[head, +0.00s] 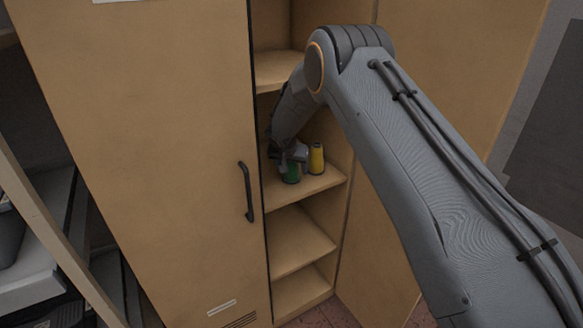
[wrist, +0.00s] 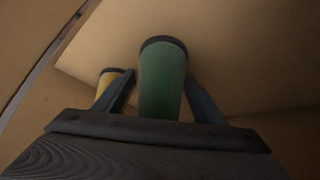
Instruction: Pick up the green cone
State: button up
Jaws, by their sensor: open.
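The green cone (head: 291,174) stands on a shelf inside the wooden cabinet, partly hidden by my gripper in the head view. In the wrist view the green cone (wrist: 163,78) is upright, with a dark rim at its top. My gripper (wrist: 162,88) is open, with one finger on each side of the green cone. I cannot tell whether either finger touches it. In the head view my gripper (head: 291,160) is at the cone on the shelf.
A yellow cone (head: 316,159) stands just right of the green one; in the wrist view it (wrist: 107,83) is beyond the left finger. The shelf (head: 318,184) has narrow walls. A cabinet door (head: 150,150) with a black handle (head: 247,192) is on the left. Lower shelves look empty.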

jog(key=shift+w+f, duration=0.1)
jog(key=shift+f, duration=0.1)
jog(key=shift+c, duration=0.3)
jog(key=c, duration=1.2)
jog(key=shift+r, duration=0.1)
